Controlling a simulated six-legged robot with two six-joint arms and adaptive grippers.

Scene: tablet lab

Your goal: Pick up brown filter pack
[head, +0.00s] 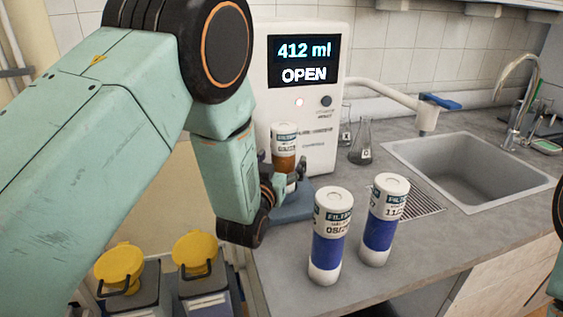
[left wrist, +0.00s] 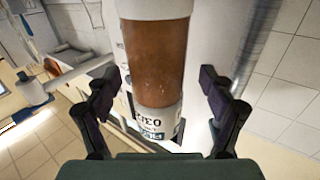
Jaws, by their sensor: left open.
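The brown filter pack (head: 284,163) is a white-capped cylinder with a brown middle and a printed label. It stands upright at the front of the white dispenser, over a blue-grey base. My left gripper (head: 276,187) is at its lower part in the head view. In the left wrist view the brown pack (left wrist: 157,65) fills the middle, between the two dark fingers of my left gripper (left wrist: 165,105). The fingers are open, one on each side, with gaps to the pack. My right gripper is not in view; only a bit of my right arm shows at the right edge.
Two blue filter packs (head: 328,240) (head: 384,222) stand on the grey counter (head: 430,250) to the right. The dispenser (head: 318,120) shows "412 ml OPEN". Flasks (head: 361,143) and a sink (head: 470,165) lie beyond. Yellow-lidded bins (head: 120,266) stand below left.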

